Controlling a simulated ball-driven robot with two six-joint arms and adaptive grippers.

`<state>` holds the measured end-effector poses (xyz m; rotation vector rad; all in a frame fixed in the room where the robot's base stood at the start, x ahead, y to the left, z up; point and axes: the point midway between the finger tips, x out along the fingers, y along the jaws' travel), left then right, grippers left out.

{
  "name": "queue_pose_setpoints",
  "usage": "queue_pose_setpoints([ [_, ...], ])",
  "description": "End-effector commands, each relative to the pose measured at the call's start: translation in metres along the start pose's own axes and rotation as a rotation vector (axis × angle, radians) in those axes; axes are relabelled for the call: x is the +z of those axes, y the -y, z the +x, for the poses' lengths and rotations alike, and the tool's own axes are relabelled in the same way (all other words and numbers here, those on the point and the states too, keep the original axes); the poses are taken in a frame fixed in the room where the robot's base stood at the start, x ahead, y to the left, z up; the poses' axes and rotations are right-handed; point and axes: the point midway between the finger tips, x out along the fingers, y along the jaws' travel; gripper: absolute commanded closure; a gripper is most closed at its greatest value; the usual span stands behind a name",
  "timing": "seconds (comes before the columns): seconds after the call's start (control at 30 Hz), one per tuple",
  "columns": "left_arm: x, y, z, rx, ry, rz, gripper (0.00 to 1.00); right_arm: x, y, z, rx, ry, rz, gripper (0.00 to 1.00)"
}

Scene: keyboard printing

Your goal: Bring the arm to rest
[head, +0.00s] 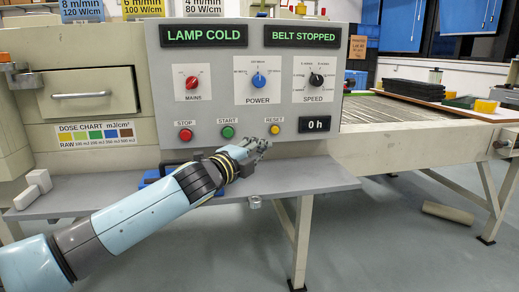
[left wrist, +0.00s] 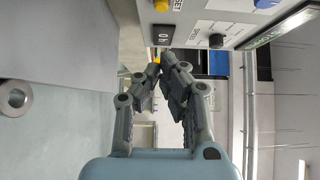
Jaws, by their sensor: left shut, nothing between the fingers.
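My left arm reaches in from the lower left in the head view. Its gripper (head: 260,147) is just in front of the control panel (head: 208,128), below the yellow RESET button (head: 275,130) and right of the green START button (head: 228,132). In the left wrist view the gripper's fingertips (left wrist: 161,65) are closed together with nothing between them. The panel's lower edge and the 0 h counter (left wrist: 163,35) show beyond them. The displays read LAMP COLD (head: 204,35) and BELT STOPPED (head: 307,36). My right gripper is not in view.
A grey shelf (head: 310,180) runs below the panel, under my left gripper. A blue object (head: 152,176) lies on it, partly behind my arm. A conveyor belt (head: 385,112) extends right, with black stacked sheets (head: 412,90) beyond. A drawer (head: 88,92) is at the left.

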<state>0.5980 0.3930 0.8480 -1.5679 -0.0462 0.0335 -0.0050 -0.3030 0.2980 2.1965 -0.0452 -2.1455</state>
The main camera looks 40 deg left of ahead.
Motion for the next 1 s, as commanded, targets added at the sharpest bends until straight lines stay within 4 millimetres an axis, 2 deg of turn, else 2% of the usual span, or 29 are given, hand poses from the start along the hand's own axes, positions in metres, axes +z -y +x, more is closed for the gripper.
queue_pose_setpoints([
  [0.17,0.0,0.0,0.0,0.0,0.0,0.0,1.0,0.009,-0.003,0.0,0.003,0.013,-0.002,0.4],
  [0.4,0.0,-0.001,-0.001,0.003,0.002,-0.005,1.0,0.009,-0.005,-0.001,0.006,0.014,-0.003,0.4],
  [0.47,-0.002,-0.006,-0.005,0.021,0.014,-0.031,1.0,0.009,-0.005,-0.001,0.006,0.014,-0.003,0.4],
  [0.53,-0.005,-0.02,-0.018,0.073,0.05,-0.107,1.0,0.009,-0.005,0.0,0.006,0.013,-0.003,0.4],
  [0.57,-0.007,-0.029,-0.028,0.107,0.075,-0.155,1.0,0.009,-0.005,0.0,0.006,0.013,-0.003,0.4],
  [0.67,-0.018,-0.068,-0.076,0.273,0.203,-0.386,1.0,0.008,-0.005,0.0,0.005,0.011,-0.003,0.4],
  [0.7,-0.025,-0.085,-0.103,0.354,0.269,-0.492,1.0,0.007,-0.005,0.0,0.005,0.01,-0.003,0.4],
  [0.8,-0.041,-0.117,-0.168,0.535,0.43,-0.712,1.0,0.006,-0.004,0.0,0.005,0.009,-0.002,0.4],
  [0.9,-0.054,-0.133,-0.218,0.662,0.554,-0.849,1.0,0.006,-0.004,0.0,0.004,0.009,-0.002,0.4],
  [1.0,-0.066,-0.141,-0.258,0.76,0.654,-0.943,1.0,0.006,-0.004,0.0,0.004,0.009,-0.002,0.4],
])
